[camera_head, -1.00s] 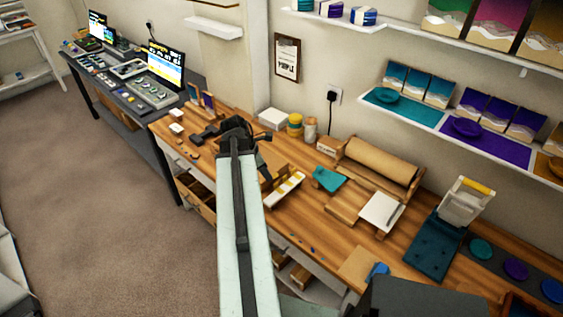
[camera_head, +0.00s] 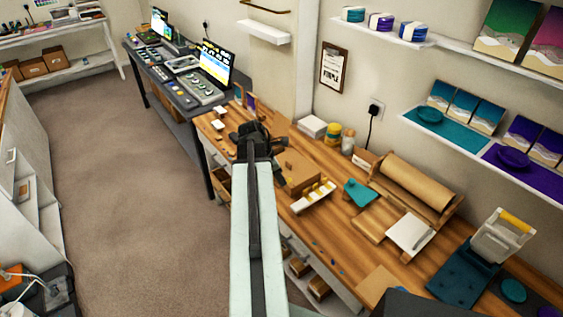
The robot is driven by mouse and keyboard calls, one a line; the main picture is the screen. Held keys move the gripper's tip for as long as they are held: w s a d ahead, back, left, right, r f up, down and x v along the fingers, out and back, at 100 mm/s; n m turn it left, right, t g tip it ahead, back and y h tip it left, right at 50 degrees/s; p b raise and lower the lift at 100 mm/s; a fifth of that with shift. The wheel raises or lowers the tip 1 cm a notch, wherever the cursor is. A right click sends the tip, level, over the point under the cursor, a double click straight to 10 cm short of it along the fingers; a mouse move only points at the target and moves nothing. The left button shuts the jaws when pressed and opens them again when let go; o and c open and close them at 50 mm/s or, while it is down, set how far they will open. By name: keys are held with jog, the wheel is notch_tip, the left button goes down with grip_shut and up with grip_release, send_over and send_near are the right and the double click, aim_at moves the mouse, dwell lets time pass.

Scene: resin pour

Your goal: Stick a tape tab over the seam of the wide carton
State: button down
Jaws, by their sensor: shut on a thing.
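My gripper (camera_head: 254,142) is a dark shape at the far end of my pale arm, over the left part of the wooden bench. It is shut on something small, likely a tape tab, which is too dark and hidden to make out. A wide brown carton (camera_head: 299,173) lies on the bench just right of my gripper.
A teal piece (camera_head: 359,194), a kraft paper roll (camera_head: 413,188) and a small carton (camera_head: 365,160) stand to the right. White blocks (camera_head: 312,126) and jars (camera_head: 333,133) are behind. The floor (camera_head: 140,190) at left is clear.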

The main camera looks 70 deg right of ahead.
jog(key=w+d+f+n+b, duration=0.1)
jog(key=w+d+n, duration=0.2)
jog(key=d, duration=0.7)
notch_tip(320, 180, down, 7)
jog(key=h+b, duration=0.1)
jog(key=b, duration=0.5)
jog(key=shift+s+a+t+b, duration=0.15)
jog(key=shift+a+t+b, duration=0.15)
jog(key=shift+t+b, duration=0.1)
jog(key=shift+f+b, duration=0.6)
dwell(0.4)
jog(key=c, duration=1.3)
grip_release()
jog(key=shift+o, duration=0.2)
notch_tip(320, 180, up, 8)
jog(key=p, duration=0.8)
jog(key=shift+w, duration=0.2)
